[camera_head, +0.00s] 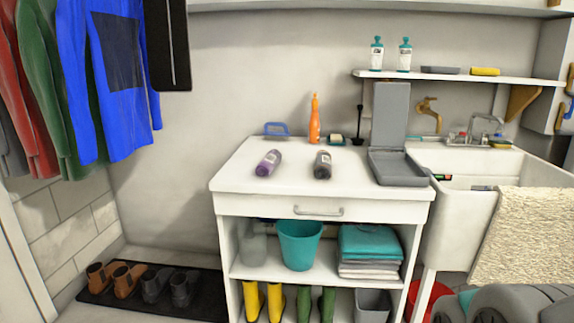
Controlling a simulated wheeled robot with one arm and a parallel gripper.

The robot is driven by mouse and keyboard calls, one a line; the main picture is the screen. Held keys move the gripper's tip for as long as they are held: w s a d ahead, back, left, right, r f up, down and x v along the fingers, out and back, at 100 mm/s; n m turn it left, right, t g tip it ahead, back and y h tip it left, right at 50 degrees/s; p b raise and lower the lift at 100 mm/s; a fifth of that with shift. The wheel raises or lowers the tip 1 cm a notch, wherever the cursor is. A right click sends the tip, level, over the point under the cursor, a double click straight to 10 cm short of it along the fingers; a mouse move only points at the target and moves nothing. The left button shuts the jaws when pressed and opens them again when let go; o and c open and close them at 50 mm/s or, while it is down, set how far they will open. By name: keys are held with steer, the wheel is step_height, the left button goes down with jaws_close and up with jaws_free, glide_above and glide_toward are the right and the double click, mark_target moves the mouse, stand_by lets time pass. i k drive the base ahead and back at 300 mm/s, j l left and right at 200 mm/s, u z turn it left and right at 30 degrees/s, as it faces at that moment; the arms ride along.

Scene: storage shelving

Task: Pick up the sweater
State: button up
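Several long-sleeved garments hang at the upper left, their tops cut off by the picture edge. A blue sweater (118,125) with a dark square panel on its front hangs nearest the room. A green one (38,75) and a red one (27,125) hang to its left, partly overlapped. A dark garment (167,45) hangs to the right of the blue one. I cannot tell which of these the task means. My gripper is not in view; only grey, rounded parts that look like my arm show at the bottom right.
A white cabinet (228,180) stands mid-picture with bottles on top. Folded teal and grey cloths (370,243) and a teal bucket (300,245) sit on its shelf. A sink with a beige towel (525,240) is at right. Shoes stand on a black mat (205,297) below the garments.

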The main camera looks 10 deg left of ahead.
mark_target(267, 166)
steer(key=z, duration=0.25)
steer(key=j+z, duration=0.4)
steer(key=j, duration=0.25)
steer(key=k+j+z, duration=0.15)
steer(key=j+z, duration=0.2)
steer(key=j, duration=0.25)
